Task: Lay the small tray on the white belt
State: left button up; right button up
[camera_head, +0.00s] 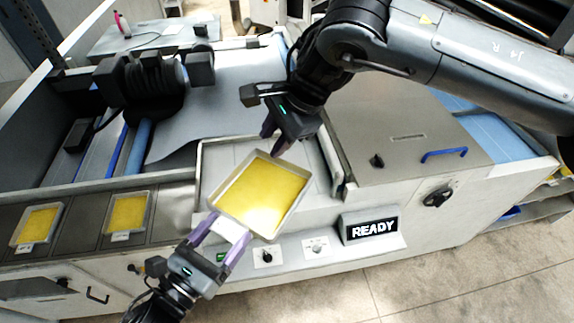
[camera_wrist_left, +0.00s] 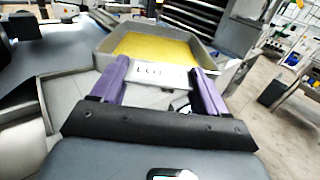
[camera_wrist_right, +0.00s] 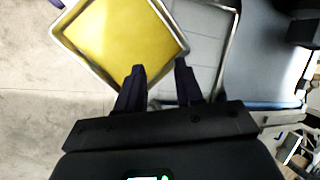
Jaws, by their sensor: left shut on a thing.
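The small tray (camera_head: 262,193), a shallow metal tray with a yellow filling, is held up over the front of the machine. My left gripper (camera_head: 222,235) is shut on the white label tab on the tray's near side; the tab also shows between the purple fingers in the left wrist view (camera_wrist_left: 160,76). My right gripper (camera_head: 272,142) is at the tray's far edge. In the right wrist view its fingers (camera_wrist_right: 160,85) are apart, beside a tray corner; I cannot tell whether they touch it. A pale framed surface (camera_head: 222,157), probably the white belt, is partly hidden behind the tray.
Two similar yellow-filled trays (camera_head: 128,212) (camera_head: 40,224) lie on the dark shelf at left. A READY display (camera_head: 370,227) and knobs (camera_head: 315,246) line the front panel. A grey cover with a blue handle (camera_head: 444,154) stands at right. A dark roller unit (camera_head: 155,80) is behind.

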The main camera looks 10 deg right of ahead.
aim_at(288, 206)
jog(key=s+n+g+h, duration=0.35)
jog(key=s+n, duration=0.25)
jog(key=s, duration=0.2)
pick_arm(q)
jog(key=shift+r, duration=0.15)
pick_arm(e)
jog(key=shift+t+h, duration=0.45)
jog(key=f, duration=0.7)
jog(key=d+f, duration=0.1)
jog(key=f, duration=0.3)
jog(key=shift+f, duration=0.35)
